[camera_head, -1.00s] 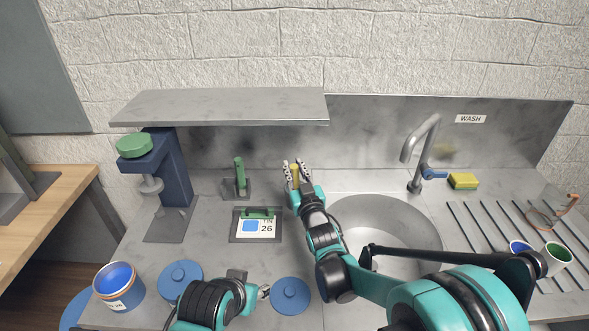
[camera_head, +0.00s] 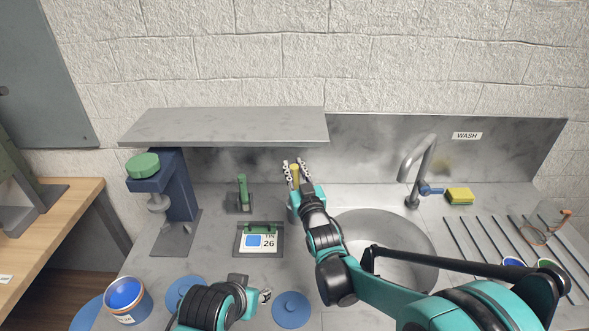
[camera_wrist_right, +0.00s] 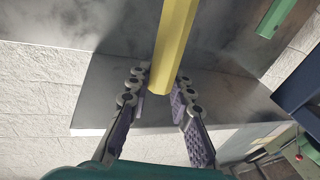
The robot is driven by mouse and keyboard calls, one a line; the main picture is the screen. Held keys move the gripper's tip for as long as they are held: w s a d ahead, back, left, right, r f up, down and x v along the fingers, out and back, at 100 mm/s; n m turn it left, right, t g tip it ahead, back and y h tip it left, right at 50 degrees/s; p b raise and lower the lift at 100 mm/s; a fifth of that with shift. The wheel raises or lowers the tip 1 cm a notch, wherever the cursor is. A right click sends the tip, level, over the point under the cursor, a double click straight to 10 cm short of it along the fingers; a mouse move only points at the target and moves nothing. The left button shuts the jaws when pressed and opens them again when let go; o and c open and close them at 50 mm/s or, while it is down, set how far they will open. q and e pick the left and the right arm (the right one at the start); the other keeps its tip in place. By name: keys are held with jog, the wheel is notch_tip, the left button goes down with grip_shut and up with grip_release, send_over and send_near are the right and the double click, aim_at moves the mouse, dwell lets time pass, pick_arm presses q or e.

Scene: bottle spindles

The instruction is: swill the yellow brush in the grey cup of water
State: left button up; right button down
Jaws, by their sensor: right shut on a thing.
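The yellow brush (camera_head: 295,174) stands roughly upright at the back of the counter, left of the sink. Its yellow handle (camera_wrist_right: 174,45) also shows in the right wrist view, between the finger pads. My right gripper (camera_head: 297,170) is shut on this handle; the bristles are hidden. A grey shape, likely the grey cup (camera_head: 292,207), shows just beneath the brush, mostly hidden by my gripper and wrist. Its water is not visible. My left gripper (camera_head: 264,296) is low over the front of the counter, and its fingers are too small to read.
The sink (camera_head: 390,235) and tap (camera_head: 420,165) lie right of the brush. A metal shelf (camera_head: 225,125) overhangs the back. A blue lid (camera_head: 291,309) lies near my left gripper.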

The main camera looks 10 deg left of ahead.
jog(key=shift+r, duration=0.1)
notch_tip(320, 180, up, 5)
jog(key=p, duration=0.4)
dwell(0.4)
